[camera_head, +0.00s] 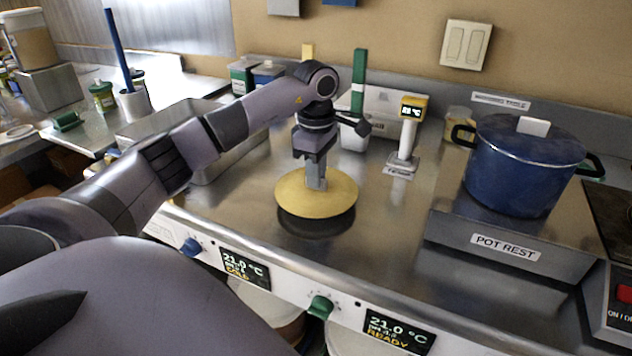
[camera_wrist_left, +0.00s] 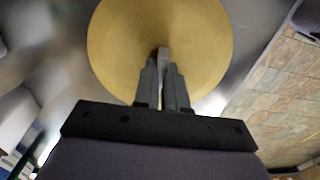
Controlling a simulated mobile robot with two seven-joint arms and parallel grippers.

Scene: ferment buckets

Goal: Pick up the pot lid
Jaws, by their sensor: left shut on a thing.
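A round, flat yellow lid (camera_head: 340,201) is held by my left gripper (camera_head: 316,184) near the middle of the steel counter. The lid looks level and a little above the surface, with a dark round patch under it that may be a shadow or an opening. In the left wrist view, the lid (camera_wrist_left: 115,50) fills the top middle, and the left gripper (camera_wrist_left: 163,62) is shut on its upright grey handle. A blue pot (camera_head: 515,178) stands on the pot rest at the right, its blue lid (camera_head: 505,132) on top with a white knob. My right gripper is not in view.
The pot rest (camera_head: 480,262) is a raised steel block at the right. Behind the lid stand a yellow-topped thermometer stand (camera_head: 408,135) and a white container. A steel tray (camera_head: 215,165) lies behind my left arm. Counter between lid and pot rest is clear.

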